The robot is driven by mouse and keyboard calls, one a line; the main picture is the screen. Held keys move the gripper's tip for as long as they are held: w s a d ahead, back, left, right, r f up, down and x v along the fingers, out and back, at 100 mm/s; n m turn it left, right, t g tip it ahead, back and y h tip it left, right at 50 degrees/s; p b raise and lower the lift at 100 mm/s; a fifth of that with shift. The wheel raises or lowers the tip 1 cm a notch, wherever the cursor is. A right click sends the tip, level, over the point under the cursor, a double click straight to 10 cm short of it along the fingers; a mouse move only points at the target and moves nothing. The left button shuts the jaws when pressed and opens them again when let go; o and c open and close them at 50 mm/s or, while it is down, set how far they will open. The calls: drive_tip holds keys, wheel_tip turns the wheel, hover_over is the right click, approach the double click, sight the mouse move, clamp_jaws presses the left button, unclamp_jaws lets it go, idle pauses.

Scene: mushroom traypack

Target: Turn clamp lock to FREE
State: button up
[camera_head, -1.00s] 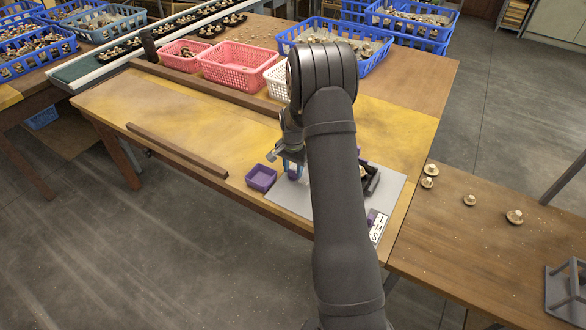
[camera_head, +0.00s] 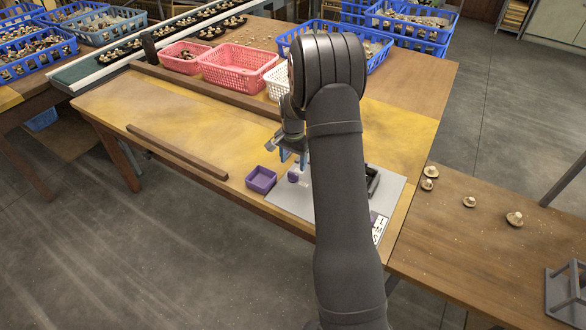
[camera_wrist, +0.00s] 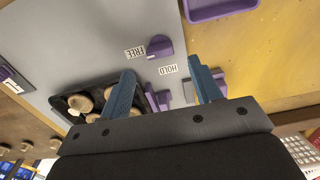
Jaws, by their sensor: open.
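The purple clamp lock knob (camera_wrist: 158,47) stands on the grey board (camera_wrist: 90,45) in the wrist view. The FREE label (camera_wrist: 135,52) is beside it on the left, and the HOLD label (camera_wrist: 168,70) is just below it. Which label the knob points to is hard to tell. The knob also shows in the head view (camera_head: 293,175). My gripper (camera_wrist: 162,65) is open, its blue fingers apart with nothing between the tips. In the head view my gripper (camera_head: 293,157) is above the knob, clear of it. Purple clamp parts (camera_wrist: 158,98) show between the fingers, partly hidden.
A dark tray of mushrooms (camera_wrist: 62,103) lies on the board, partly behind a finger. A purple bin (camera_head: 261,180) stands at the board's left edge. A size label strip (camera_head: 378,230) is at its right. A wooden rail (camera_head: 175,152) crosses the table; the yellow surface between is clear.

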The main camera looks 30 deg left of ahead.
sight(293, 173)
wheel_tip(293, 173, up, 12)
drive_tip(key=shift+r, duration=0.2)
drive_tip(key=shift+f, duration=0.1)
wheel_tip(293, 173, down, 17)
drive_tip(key=shift+f, duration=0.15)
idle(0.7)
drive_tip(key=shift+f, duration=0.15)
drive_tip(key=shift+n, duration=0.9)
drive_tip(key=n, duration=1.1)
drive_tip(key=shift+n, duration=1.9)
